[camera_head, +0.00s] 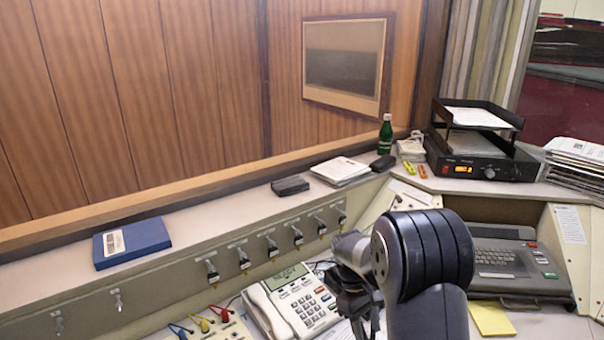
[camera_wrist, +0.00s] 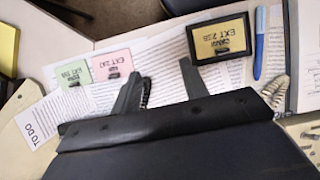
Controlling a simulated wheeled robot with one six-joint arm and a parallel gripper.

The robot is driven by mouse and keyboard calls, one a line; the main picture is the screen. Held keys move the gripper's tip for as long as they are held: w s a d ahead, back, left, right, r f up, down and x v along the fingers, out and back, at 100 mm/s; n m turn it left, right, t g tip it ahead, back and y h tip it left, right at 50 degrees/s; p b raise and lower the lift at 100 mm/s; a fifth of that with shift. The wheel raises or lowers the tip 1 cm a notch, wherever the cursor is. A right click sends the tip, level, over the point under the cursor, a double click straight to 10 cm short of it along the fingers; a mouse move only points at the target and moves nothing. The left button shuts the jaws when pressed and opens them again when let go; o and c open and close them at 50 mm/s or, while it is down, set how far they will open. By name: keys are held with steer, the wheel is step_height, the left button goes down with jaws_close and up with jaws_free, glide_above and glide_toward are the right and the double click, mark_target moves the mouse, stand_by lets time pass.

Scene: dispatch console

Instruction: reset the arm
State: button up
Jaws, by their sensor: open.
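My gripper (camera_wrist: 163,78) is in the wrist view with its two dark fingers spread apart and nothing between them. It is over printed sheets on the desk. Past the fingertips are a green card (camera_wrist: 72,74), a pink card (camera_wrist: 112,64) and a black-framed yellow card (camera_wrist: 221,39), marked with EXT labels. Any gap between the fingers and the paper is hard to judge. In the head view my arm stands bent at lower centre right, and its dark end reaches down beside the phone; the fingertips are not clear there.
A blue marker (camera_wrist: 259,44) and a TO DO sheet (camera_wrist: 39,120) lie near the gripper. The telephone (camera_head: 292,302) is left of my arm; a keyboard machine (camera_head: 508,262) is right.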

steer(key=f, duration=1)
steer(key=shift+w+d+p, duration=0.2)
steer(key=shift+d+p, duration=0.05)
steer(key=shift+p, duration=0.1)
steer(key=b+v, duration=0.1)
steer(key=v, duration=0.3)
steer(key=shift+r, duration=0.2)
steer(key=shift+w+a+r, duration=0.1)
steer(key=shift+w+r, duration=0.1)
steer(key=shift+r, duration=0.5)
